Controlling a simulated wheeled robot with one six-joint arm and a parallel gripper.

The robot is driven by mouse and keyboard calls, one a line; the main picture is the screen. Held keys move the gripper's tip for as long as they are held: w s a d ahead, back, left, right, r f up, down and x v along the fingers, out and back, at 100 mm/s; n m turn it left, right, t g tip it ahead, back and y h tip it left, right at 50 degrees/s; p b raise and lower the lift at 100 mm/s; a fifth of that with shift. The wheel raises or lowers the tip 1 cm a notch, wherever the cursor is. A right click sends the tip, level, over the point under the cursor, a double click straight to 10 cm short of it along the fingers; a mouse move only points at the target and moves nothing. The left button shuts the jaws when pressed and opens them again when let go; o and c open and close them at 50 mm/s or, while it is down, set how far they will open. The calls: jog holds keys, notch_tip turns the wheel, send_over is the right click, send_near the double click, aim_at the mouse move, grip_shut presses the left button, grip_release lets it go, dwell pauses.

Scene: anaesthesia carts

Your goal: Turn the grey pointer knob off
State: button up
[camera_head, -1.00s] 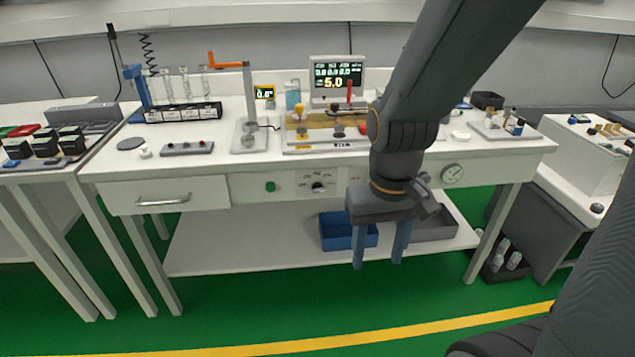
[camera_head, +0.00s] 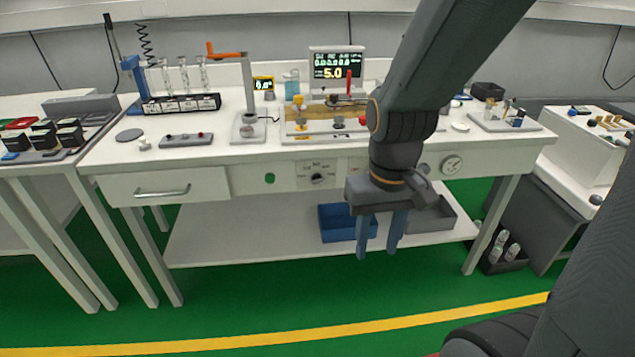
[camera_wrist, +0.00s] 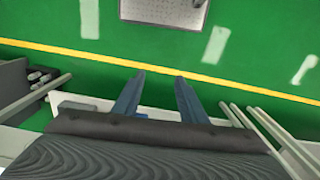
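The grey pointer knob (camera_head: 317,178) sits on a light dial plate (camera_head: 328,169) on the front panel of the white workbench. The plate has small markings around the knob, too small to read. My gripper (camera_head: 376,254) hangs in front of the bench, right of the knob and lower than it. Its two blue fingers point down and are apart, with nothing between them. In the wrist view the open fingers (camera_wrist: 160,100) show over the green floor, and the knob is not in view there.
Left of the knob are a green button (camera_head: 270,179) and a drawer (camera_head: 168,187). A round gauge (camera_head: 452,165) is at the right. A blue bin (camera_head: 338,222) and a grey bin (camera_head: 432,218) stand on the lower shelf. The floor in front is clear.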

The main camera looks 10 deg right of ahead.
jog(key=w+d+f+m+t, duration=0.1)
jog(key=w+f+m+t, duration=0.1)
jog(key=w, duration=0.4)
jog(key=w+d+f+m+t+b, duration=0.1)
jog(key=w+f+t, duration=0.1)
jog(key=w, duration=0.4)
jog(key=w+d+f+m+t+b, duration=0.1)
jog(key=w+f+m+t, duration=0.1)
jog(key=w+f, duration=0.2)
jog(key=shift+w+f+m, duration=0.15)
jog(key=shift+w+f, duration=0.05)
jog(key=shift+w, duration=0.5)
jog(key=shift+w+f+m, duration=0.15)
jog(key=shift+w, duration=0.55)
jog(key=shift+c, duration=0.4)
jog(key=m+t+y+b, duration=0.2)
jog(key=m+t+y, duration=0.2)
jog(key=m+t, duration=0.45)
send_near(321, 182)
jog(key=shift+n, duration=0.35)
jog(key=shift+p+x, duration=0.3)
jog(key=shift+x, duration=3.75)
grip_shut()
